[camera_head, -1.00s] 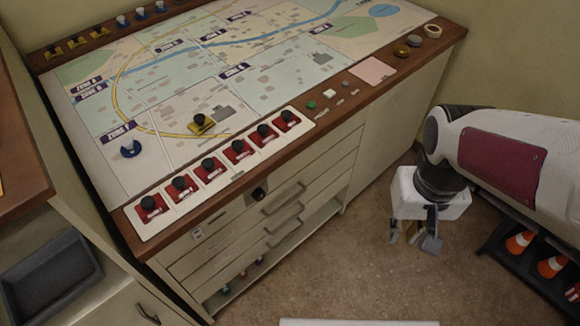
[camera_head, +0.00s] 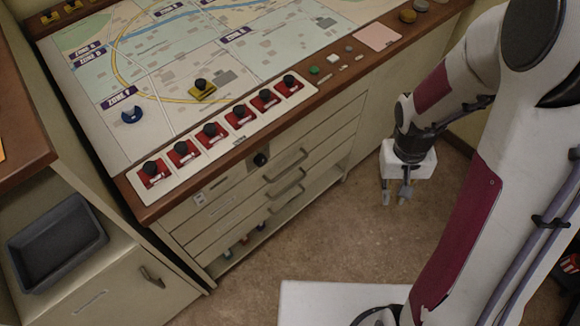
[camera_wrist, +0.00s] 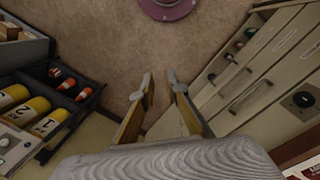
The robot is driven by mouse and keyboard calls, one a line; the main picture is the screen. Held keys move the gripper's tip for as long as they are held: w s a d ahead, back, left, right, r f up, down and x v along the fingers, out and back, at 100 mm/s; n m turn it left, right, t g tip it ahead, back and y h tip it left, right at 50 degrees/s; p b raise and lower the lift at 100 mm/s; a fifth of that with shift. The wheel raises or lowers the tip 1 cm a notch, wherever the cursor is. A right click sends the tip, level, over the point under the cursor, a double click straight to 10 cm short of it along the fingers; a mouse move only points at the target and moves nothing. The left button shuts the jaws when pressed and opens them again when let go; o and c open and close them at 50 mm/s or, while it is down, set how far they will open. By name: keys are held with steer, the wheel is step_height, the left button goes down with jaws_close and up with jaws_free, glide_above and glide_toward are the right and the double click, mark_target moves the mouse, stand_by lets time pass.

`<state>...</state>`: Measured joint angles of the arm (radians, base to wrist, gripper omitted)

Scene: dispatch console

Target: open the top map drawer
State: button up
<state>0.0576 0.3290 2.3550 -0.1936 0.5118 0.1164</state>
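The map drawers are in the cream cabinet under the map table. The top map drawer's grey bar handle (camera_head: 287,165) is the uppermost of several stacked handles, and the drawer fronts look flush and shut. A round black knob (camera_head: 261,159) sits on the panel above; it shows at the right of the wrist view (camera_wrist: 302,99). In the wrist view my gripper (camera_wrist: 159,82) is open and empty.
The map table's brown edge (camera_head: 340,84), with red switches (camera_head: 240,116), overhangs the drawers. A side cabinet (camera_head: 120,290) with a dark tray (camera_head: 57,243) stands left. Carpet (camera_head: 260,262) before the drawers is clear. A dark rack with orange cones (camera_wrist: 64,82) shows in the wrist view.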

steer(key=w+f, duration=0.3)
steer(key=f, duration=0.7)
steer(key=m+t+y, duration=0.9)
steer(key=t+y, duration=0.3)
glide_toward(290, 168)
steer(key=shift+f+x, duration=0.2)
steer(key=shift+x, duration=1)
steer(key=shift+w, duration=0.15)
steer(key=shift+x, duration=3.8)
